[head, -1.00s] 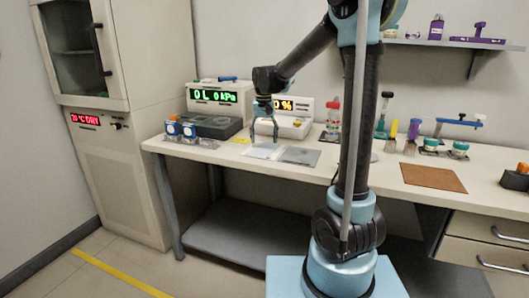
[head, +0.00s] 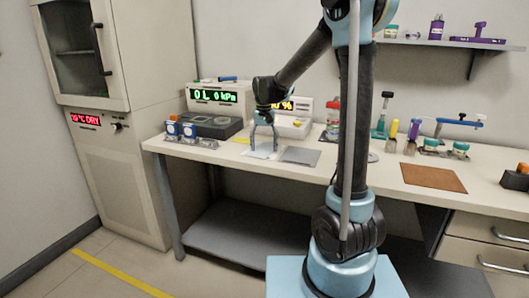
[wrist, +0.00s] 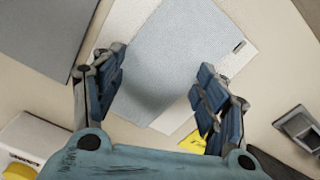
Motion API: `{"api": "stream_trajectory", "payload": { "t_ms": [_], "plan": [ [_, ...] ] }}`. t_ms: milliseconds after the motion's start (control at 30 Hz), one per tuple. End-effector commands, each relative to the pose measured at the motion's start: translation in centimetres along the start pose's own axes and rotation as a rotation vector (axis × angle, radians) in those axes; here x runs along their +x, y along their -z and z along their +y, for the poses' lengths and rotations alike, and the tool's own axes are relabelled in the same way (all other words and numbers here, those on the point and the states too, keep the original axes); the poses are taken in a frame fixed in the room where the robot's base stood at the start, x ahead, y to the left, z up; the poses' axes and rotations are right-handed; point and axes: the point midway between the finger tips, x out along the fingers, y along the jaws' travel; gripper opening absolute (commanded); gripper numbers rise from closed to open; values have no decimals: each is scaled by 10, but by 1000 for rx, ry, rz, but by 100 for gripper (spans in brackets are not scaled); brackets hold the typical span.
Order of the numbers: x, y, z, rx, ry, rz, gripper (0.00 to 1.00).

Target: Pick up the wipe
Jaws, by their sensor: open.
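The wipe (wrist: 170,45) is a light blue-grey textured cloth lying flat, partly over a white sheet (wrist: 228,62) with a small dark mark. In the head view, only a pale patch of wipe or sheet shows under my gripper (head: 263,148); I cannot tell which. In the wrist view my gripper (wrist: 160,82) is open, its blue-padded fingers spread on either side of the wipe's near part. Nothing is between the fingers except the wipe below them. I cannot tell whether the fingertips touch it.
A grey flat mat (head: 300,156) lies right of the wipe. A yellow note (wrist: 192,143) is near the right finger. A red-capped bottle (head: 333,118) stands to the right.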

Motion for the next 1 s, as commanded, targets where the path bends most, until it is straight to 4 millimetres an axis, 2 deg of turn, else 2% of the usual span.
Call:
{"api": "stream_trajectory", "payload": {
  "t_ms": [33,233,600,667,800,1000],
  "plan": [
    [1,0,0,0,0,0,64],
    [1,0,2,2,0,0,44],
    [-1,0,1,1,1,0,40],
    [-7,0,1,1,1,0,32],
    [-29,0,2,1,0,0,1],
    [-62,0,1,1,0,0,0]
  ]
}}
